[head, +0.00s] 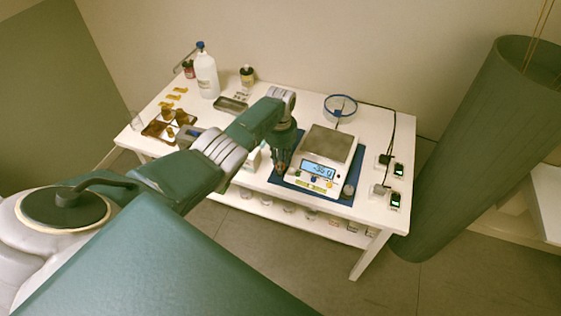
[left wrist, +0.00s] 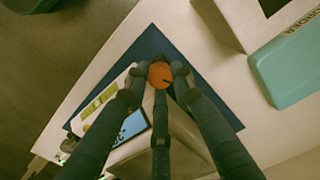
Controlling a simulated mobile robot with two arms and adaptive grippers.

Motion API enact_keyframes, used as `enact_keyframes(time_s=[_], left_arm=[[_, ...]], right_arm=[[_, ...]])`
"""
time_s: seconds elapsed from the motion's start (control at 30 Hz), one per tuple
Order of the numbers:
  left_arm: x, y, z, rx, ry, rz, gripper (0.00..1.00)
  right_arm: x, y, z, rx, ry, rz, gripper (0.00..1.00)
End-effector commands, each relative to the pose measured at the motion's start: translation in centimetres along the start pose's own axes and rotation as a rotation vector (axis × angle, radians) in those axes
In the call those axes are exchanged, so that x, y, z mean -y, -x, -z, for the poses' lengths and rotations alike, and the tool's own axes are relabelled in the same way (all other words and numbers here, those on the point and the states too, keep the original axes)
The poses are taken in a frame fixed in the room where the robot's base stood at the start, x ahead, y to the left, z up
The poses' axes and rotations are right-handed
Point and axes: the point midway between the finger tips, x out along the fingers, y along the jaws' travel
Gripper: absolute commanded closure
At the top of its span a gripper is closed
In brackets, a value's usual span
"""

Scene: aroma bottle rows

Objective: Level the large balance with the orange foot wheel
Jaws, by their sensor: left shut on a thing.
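The large balance (head: 328,145) stands on a blue mat (head: 341,198) on the white table, its display (head: 318,170) lit but too small to read surely. The orange foot wheel (left wrist: 160,75) is at the balance's front left corner; in the head view my gripper hides it. My left gripper (head: 280,172) reaches down there, and in the left wrist view its fingertips (left wrist: 161,71) are closed on both sides of the wheel. A third finger lies below the wheel. A grey foot wheel (head: 348,190) shows at the front right corner. My right gripper is not in view.
Small devices with green displays (head: 395,200) stand right of the balance. A blue-rimmed round dish (head: 340,107) is behind it. A white bottle (head: 206,75), brown tray (head: 160,130) and metal tray (head: 231,105) are to the left. In the wrist view a teal block (left wrist: 290,65) lies nearby.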

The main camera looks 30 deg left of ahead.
Motion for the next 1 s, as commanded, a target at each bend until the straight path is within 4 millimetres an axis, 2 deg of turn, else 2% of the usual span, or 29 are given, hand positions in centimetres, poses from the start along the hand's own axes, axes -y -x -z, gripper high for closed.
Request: enact_keyframes(time_s=[0.5,0.53,0.57,0.87,1.0], left_arm=[[-0.06,0.28,0.38,-0.009,0.017,0.0,1.0],[-0.06,0.28,0.38,-0.009,0.017,0.0,0.72],[-0.06,0.29,0.37,-0.009,0.017,-0.001,0.68],[-0.03,0.18,0.18,-0.004,0.016,0.0,0.68],[-0.01,0.83,0.19,-0.004,0.016,0.0,0.68]], right_arm=[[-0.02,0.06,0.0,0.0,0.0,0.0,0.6],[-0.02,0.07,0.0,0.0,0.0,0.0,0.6],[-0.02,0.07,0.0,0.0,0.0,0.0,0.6],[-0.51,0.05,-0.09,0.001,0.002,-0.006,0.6],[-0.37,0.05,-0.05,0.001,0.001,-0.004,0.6]])
